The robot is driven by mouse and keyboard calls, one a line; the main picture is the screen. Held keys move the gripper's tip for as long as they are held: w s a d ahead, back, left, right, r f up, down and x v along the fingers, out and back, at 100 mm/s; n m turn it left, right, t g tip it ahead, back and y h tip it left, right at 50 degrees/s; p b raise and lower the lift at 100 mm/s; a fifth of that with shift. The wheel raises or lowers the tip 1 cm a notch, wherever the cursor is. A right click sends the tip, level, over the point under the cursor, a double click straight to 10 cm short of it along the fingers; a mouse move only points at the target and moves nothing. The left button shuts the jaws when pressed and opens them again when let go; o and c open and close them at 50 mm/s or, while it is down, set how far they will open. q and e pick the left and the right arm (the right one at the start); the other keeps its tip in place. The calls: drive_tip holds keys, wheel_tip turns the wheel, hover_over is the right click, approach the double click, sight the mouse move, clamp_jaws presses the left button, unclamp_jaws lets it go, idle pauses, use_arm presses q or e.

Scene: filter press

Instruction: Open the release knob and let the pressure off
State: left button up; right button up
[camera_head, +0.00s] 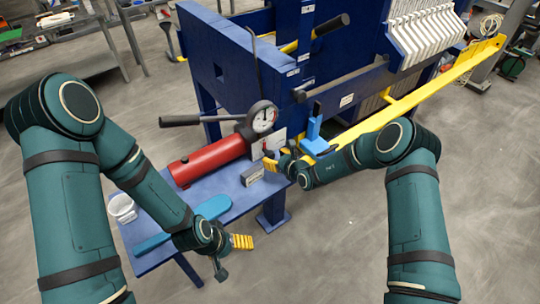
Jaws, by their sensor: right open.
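A red pump cylinder (208,160) lies on a blue bench, with a round dial gauge (262,117) at its right end. A black pump lever (195,120) sticks out to the left above it. My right gripper (277,158) is open, just right of the pump's end and below the gauge; contact cannot be told. My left gripper (233,250) hangs over the bench's front edge, away from the pump; its finger gap is unclear.
The blue bench (240,203) carries a blue scraper (190,222) and a white tub (122,208). The blue press frame (225,60) with white plates (425,35) stands behind.

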sight(272, 156)
drive_tip(key=shift+x, duration=1.8)
drive_tip(key=c, duration=0.9)
clamp_jaws()
